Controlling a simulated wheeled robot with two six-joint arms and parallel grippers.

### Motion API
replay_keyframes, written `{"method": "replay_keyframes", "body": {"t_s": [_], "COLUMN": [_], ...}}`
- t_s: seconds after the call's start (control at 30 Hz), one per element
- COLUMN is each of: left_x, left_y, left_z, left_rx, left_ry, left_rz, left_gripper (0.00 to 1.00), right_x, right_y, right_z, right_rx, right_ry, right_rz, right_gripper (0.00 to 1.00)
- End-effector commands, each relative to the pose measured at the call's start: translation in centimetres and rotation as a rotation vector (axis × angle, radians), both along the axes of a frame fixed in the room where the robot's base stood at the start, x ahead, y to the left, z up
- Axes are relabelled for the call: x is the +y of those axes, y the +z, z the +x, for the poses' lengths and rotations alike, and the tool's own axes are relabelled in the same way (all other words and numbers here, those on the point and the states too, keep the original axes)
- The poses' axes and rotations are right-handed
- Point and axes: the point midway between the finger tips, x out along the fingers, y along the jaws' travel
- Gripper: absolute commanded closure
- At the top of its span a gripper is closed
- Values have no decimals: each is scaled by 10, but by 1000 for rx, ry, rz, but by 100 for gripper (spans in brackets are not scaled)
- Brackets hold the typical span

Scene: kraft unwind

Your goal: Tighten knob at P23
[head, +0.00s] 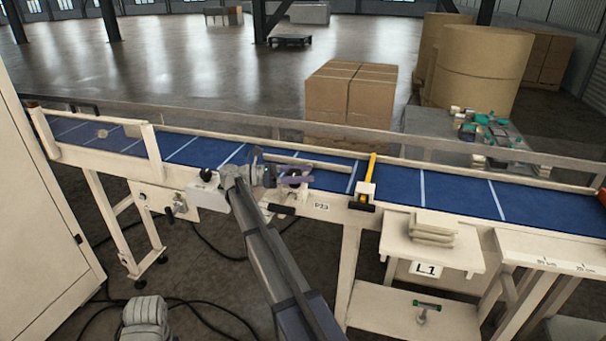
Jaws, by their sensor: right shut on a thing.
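The P23 label (321,206) is on the cream side rail of the conveyor, near the middle of the head view. My right arm reaches up from the bottom, and my right gripper (292,178) is at the near rail, just up and left of the label. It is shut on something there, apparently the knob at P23. The gripper covers the knob, so its shape and how tight it sits cannot be told.
The blue conveyor belt (400,186) with white cross lines runs across the view. A yellow-handled piece (367,182) stands on the rail right of P23. A shelf labelled L1 (424,269) is at right. Cables (200,314) lie on the floor; cartons (350,95) stand behind.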

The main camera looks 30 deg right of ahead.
Motion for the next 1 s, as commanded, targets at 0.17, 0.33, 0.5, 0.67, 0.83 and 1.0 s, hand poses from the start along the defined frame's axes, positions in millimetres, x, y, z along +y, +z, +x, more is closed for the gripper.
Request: {"method": "replay_keyframes", "body": {"t_s": [0.17, 0.33, 0.5, 0.67, 0.83, 1.0], "left_x": [0, 0, 0, 0, 0, 0], "left_y": [1, 1, 1, 1, 1, 0], "left_z": [0, 0, 0, 0, 0, 0], "left_rx": [0, 0, 0, 0, 0, 0], "left_ry": [0, 0, 0, 0, 0, 0], "left_rz": [0, 0, 0, 0, 0, 0], "left_gripper": [100, 100, 100, 100, 100, 100], "right_x": [-1, 0, 0, 0, 0, 0], "right_y": [3, 3, 3, 3, 2, 2], "right_z": [3, 2, 2, 2, 2, 0], "right_rx": [2, 2, 2, 1, 2, 2], "right_ry": [-39, -56, -58, -58, -58, -60], "right_rz": [-8, -8, -8, -8, -7, -5], "right_gripper": [94, 94, 94, 94, 25, 8]}}
